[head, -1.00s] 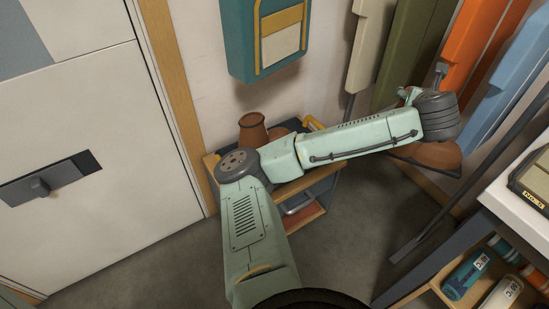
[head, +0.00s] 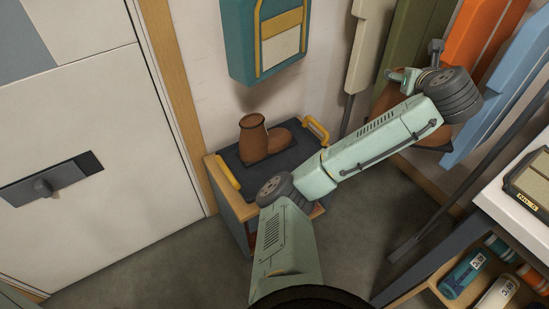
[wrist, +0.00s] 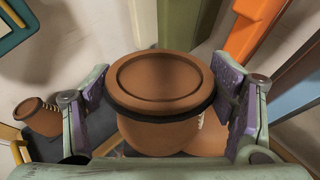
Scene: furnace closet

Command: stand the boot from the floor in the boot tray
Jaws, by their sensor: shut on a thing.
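My gripper (wrist: 165,92) is shut on a brown boot (wrist: 165,125), with a finger pad on each side of its round upper part in the wrist view. In the head view the held boot (head: 436,138) shows partly behind my arm, at the right, raised above the floor. The dark boot tray (head: 300,157) lies on a low wooden stand to the left of my gripper. A second brown boot (head: 262,140) stands upright in it. That boot (wrist: 34,115) and part of the tray also show at the left of the wrist view. My forearm hides the tray's front right corner.
The tray has yellow handles (head: 228,172) at its ends. A teal bag (head: 265,40) hangs on the wall above it. Tall orange (head: 484,40) and blue panels lean behind my gripper. A white table (head: 520,195) with bottles below stands at the right.

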